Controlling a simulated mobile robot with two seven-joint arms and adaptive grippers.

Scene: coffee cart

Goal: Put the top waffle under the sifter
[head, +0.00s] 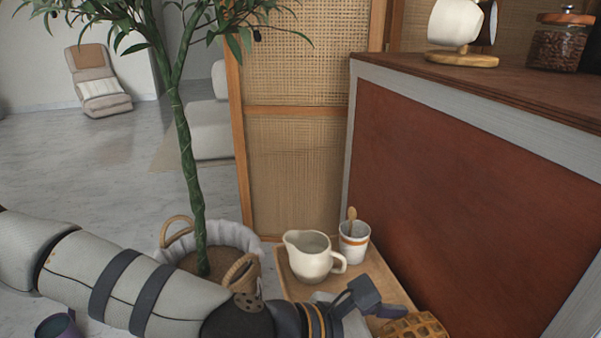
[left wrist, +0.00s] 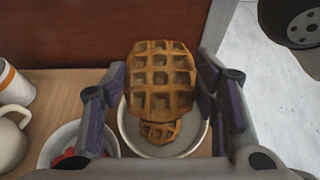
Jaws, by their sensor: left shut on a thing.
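A brown waffle (left wrist: 162,78) with a square grid sits between the fingers of my left gripper (left wrist: 163,105) in the left wrist view. The gripper is shut on its sides. Part of a second waffle (left wrist: 160,131) shows below it, over a pale round plate (left wrist: 204,138). In the head view my left gripper (head: 372,300) is at the bottom, with the waffle (head: 416,325) at its right, cut by the picture's edge. I cannot tell how far the held waffle is above the plate. I see no sifter. My right gripper is not in view.
On the wooden tray (head: 292,285) stand a cream jug (head: 311,258) and a cup (head: 354,243) with a wooden spoon. A white bowl (left wrist: 52,150) with red pieces is left of the plate. The red-brown cart panel (head: 460,190) rises beside the tray. A potted plant (head: 190,150) stands left.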

